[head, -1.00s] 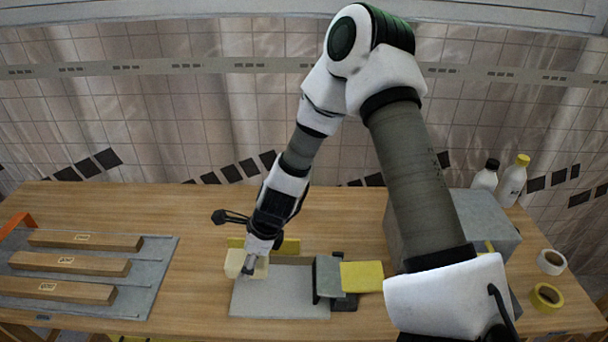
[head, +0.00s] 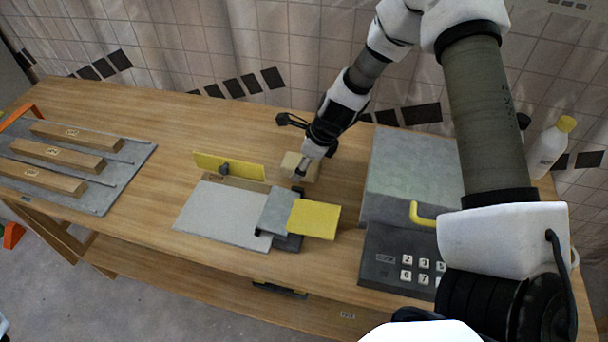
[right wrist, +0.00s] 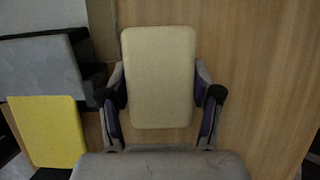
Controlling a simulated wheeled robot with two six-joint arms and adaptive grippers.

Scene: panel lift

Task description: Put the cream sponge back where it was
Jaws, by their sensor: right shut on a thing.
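The cream sponge (head: 298,166) is in my right gripper (head: 305,170) over the wooden table, behind the grey-and-yellow piece. In the right wrist view the sponge (right wrist: 160,78) is a pale rounded block between the two fingers of the gripper (right wrist: 161,100), which press on its sides. Bare wood shows beyond it; I cannot tell whether it touches the table. My left gripper is not in view.
A grey plate (head: 213,212) with a yellow upright strip (head: 229,165) lies left of the sponge. A yellow pad (head: 315,219) is in front. A grey box with a keypad (head: 408,268) stands right. A grey tray (head: 119,180) holds wooden bars at left.

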